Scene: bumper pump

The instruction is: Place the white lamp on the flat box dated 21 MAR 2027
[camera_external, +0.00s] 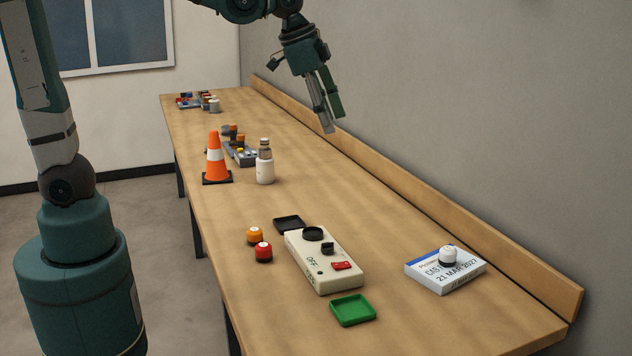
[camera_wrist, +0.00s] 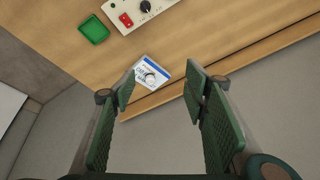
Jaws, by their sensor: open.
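The white lamp (camera_external: 448,256), a small white dome on a dark base, stands upright on the flat box (camera_external: 445,280), which is white with blue print and reads 21 MAR 2027. Both lie at the right of the table near the back ledge. In the wrist view the lamp (camera_wrist: 150,78) and box (camera_wrist: 141,84) show beyond my fingers. My gripper (camera_external: 331,125) is open and empty, raised well above the table and apart from the lamp. In the wrist view my gripper (camera_wrist: 160,92) has its two green fingers wide apart.
A beige control box (camera_external: 322,262) stands mid-table, with a green tray (camera_external: 353,310), a black tray (camera_external: 289,224), an orange lamp (camera_external: 254,235) and a red lamp (camera_external: 263,252) around it. A cone (camera_external: 216,158) and a bottle (camera_external: 265,165) stand farther back. Bare wood lies between control box and flat box.

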